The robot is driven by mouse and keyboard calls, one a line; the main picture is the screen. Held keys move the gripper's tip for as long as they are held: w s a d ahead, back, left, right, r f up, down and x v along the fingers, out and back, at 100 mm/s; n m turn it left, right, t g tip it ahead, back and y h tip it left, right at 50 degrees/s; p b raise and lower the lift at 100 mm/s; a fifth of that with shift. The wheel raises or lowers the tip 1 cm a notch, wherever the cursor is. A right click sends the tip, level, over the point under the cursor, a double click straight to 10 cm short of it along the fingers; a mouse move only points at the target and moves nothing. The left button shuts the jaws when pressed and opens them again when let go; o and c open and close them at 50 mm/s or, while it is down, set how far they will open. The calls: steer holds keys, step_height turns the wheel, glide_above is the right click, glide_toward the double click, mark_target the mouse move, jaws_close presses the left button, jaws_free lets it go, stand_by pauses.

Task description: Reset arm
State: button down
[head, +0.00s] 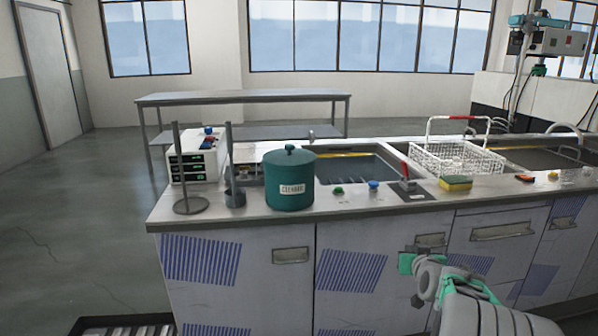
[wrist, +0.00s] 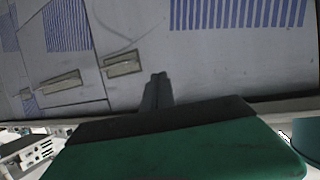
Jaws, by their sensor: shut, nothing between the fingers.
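My gripper shows in the wrist view (wrist: 158,77) as two dark fingers pressed together, with nothing between them. Behind the fingers is the cabinet front (wrist: 190,70), with blue stripes and metal handles. In the head view my arm (head: 465,305) reaches in from the lower right. Its end is in front of the cabinet doors (head: 370,270), below the counter's front edge. The fingers are hard to make out there. No object is held.
The counter (head: 330,215) bears a green lidded pot (head: 289,183), a stand (head: 188,207), a meter box (head: 196,163), buttons, a red-handled switch (head: 405,183), a yellow sponge (head: 455,184) and a white wire basket (head: 455,158) beside sunken tanks. A metal table (head: 245,98) stands behind.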

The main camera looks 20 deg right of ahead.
steer(key=s+a+r+n+g+y+p, duration=0.1)
steer(key=a+r+y+p, duration=0.1)
steer(key=a+r+p, duration=0.4)
steer(key=a+r+n+g+y+p, duration=0.1)
steer(key=a+r, duration=0.3)
steer(key=a, duration=0.5)
steer(key=s+a+r+n+g+y+p, duration=0.1)
steer(key=s+a+r+g+p, duration=0.1)
steer(key=s+a+r+p, duration=0.35)
steer(key=s+a+r+n+g+y+p, duration=0.1)
steer(key=s+a+r+g+p, duration=0.2)
steer(key=s+a+p, duration=0.5)
steer(key=s+a+r+g+p, duration=0.2)
steer(key=s+a, duration=0.5)
steer(key=s, duration=0.2)
steer(key=shift+s+a+r+n+g, duration=0.2)
steer(key=shift+a+r+n+g, duration=0.1)
steer(key=shift+a+n, duration=0.1)
